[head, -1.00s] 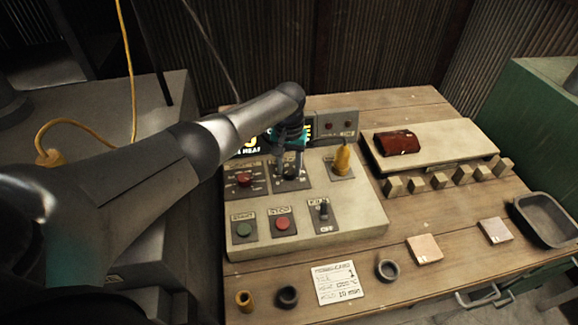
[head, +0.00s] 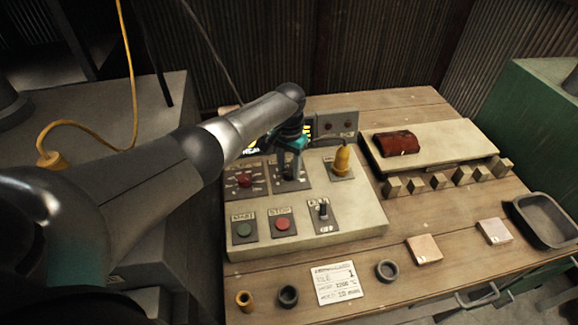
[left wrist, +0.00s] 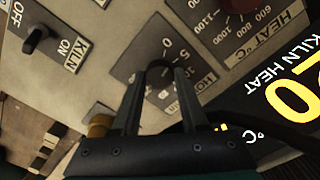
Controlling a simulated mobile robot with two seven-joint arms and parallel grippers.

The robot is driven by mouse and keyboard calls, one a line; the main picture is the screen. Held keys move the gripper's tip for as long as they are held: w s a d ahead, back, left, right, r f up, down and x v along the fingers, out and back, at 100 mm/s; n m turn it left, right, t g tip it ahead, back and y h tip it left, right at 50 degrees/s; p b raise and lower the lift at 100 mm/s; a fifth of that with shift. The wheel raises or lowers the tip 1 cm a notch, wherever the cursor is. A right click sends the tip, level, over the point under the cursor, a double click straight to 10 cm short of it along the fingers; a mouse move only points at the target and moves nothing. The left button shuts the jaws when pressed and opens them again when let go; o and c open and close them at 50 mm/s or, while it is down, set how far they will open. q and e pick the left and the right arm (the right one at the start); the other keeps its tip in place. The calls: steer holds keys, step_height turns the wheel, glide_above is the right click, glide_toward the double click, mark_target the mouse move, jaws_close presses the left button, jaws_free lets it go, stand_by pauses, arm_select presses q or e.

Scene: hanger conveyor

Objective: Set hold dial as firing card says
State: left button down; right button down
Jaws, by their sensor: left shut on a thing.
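The hold dial's dark plate (head: 293,182) is on the pale control panel (head: 350,230), right of the heat dial (head: 244,181). My left gripper (head: 291,174) points down at it and is shut on its dark knob. In the left wrist view the fingertips (left wrist: 160,72) grip the knob, and the gripper covers part of the HOLD label and scale (left wrist: 160,62). The pointer setting cannot be read. The white firing card (head: 338,283) lies in front of the panel; its hold line seems to read 10 min. My right gripper is not in view.
The panel also bears a green button (head: 244,229), a red button (head: 282,224), a kiln switch (head: 323,210) and a yellow knob (head: 342,160). My left forearm hides part of the kiln heat display (head: 304,134). Rings, small tiles and a grey tray (head: 548,220) lie around.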

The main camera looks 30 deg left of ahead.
mark_target(289, 171)
arm_select(q)
steer(key=m, duration=0.6)
steer(key=shift+m, duration=0.3)
steer(key=m, duration=0.5)
steer(key=shift+m, duration=0.3)
steer(key=shift+c, duration=2.1)
jaws_free()
step_height(289, 171, up, 15)
steer(key=p, duration=0.2)
